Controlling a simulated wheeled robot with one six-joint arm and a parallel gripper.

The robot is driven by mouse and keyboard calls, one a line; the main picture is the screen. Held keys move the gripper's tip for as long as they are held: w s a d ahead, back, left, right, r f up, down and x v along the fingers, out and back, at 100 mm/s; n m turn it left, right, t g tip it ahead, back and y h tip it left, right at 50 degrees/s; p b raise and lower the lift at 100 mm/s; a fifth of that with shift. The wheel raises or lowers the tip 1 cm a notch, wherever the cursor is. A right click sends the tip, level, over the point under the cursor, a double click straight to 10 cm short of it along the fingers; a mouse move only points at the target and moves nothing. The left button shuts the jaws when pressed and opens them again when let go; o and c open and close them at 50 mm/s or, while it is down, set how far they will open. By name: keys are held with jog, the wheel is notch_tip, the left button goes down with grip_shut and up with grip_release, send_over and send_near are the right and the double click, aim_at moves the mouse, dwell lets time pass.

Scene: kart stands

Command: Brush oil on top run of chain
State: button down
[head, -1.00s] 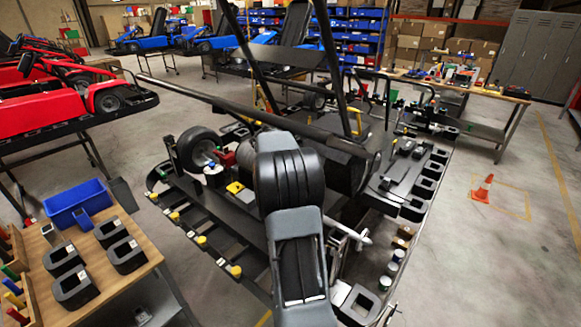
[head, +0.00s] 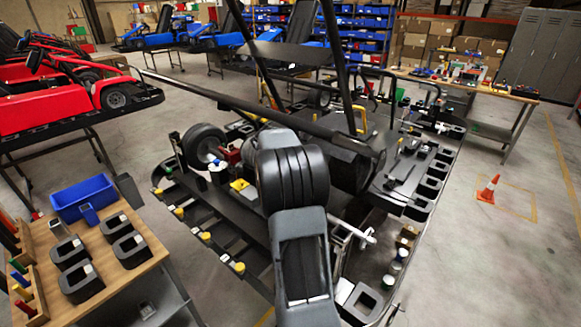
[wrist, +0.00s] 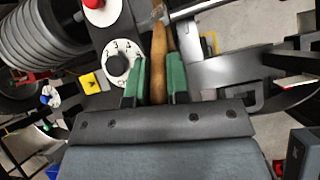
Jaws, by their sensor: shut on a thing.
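In the wrist view my gripper (wrist: 159,85), with green finger pads, is shut on the wooden handle of a brush (wrist: 159,50). The brush points away from the gripper; its far end near the top edge is small and hard to make out. In the head view my gripper and the brush are hidden behind my arm. The kart frame on its dark stand (head: 245,250) fills the middle of the head view. I cannot make out the chain or its top run in either view.
Dark kart tubes (head: 215,97) cross the stand. A wooden bench (head: 150,264) with black holders is at left. Open floor with a cone (head: 488,190) is at right.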

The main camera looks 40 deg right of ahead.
jog(key=shift+d, duration=0.45)
jog(key=shift+w+d, duration=0.15)
jog(key=shift+d, duration=0.85)
jog(key=shift+a, duration=0.1)
